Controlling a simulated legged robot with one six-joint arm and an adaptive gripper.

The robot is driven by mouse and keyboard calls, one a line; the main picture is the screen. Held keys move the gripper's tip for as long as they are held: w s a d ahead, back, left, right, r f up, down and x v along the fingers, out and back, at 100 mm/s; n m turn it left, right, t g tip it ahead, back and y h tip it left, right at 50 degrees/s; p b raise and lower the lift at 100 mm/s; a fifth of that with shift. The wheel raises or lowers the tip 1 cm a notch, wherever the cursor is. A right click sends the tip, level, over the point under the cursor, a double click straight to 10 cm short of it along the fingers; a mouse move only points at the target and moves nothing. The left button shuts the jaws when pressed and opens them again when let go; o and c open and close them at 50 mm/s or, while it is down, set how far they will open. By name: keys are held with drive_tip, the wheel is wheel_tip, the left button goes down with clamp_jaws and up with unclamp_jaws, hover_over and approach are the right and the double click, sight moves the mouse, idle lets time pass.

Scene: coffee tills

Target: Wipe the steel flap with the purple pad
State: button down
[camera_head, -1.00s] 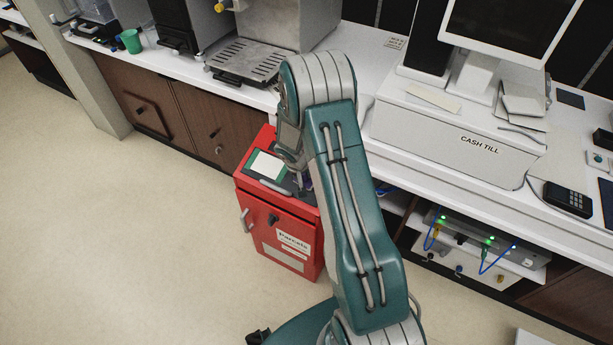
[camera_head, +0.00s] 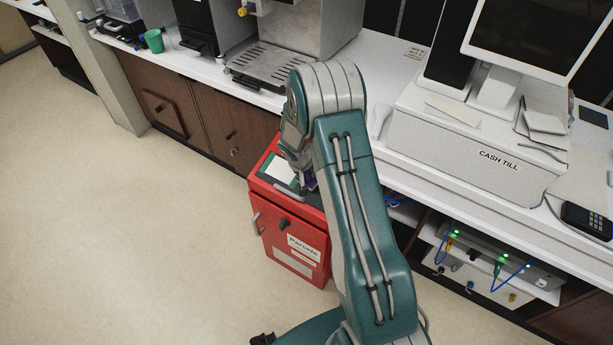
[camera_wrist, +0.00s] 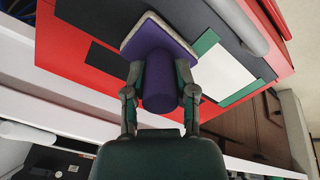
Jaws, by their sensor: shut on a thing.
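My gripper (camera_wrist: 160,72) is shut on the round handle of the purple pad (camera_wrist: 159,46), whose pale underside edge shows. In the wrist view the pad is over the dark grey plate (camera_wrist: 94,29) on top of a red box, which looks like the steel flap. I cannot tell whether pad and plate touch. A green-bordered white label (camera_wrist: 222,73) lies beside the pad, and a grey bar (camera_wrist: 238,25) runs along the plate's edge. In the head view the red box (camera_head: 289,235) stands before the counter. My arm hides most of the gripper there; a bit of purple shows.
The white counter (camera_head: 377,65) rises behind the box, with a coffee machine's drip tray (camera_head: 262,72) and the cash till (camera_head: 462,145) on it. Cables and a lit device (camera_head: 497,262) are on the lower shelf at right. Open floor lies left.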

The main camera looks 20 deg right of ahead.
drive_tip(key=shift+v, duration=2.25)
drive_tip(key=shift+r, duration=0.1)
drive_tip(key=shift+v, duration=1.4)
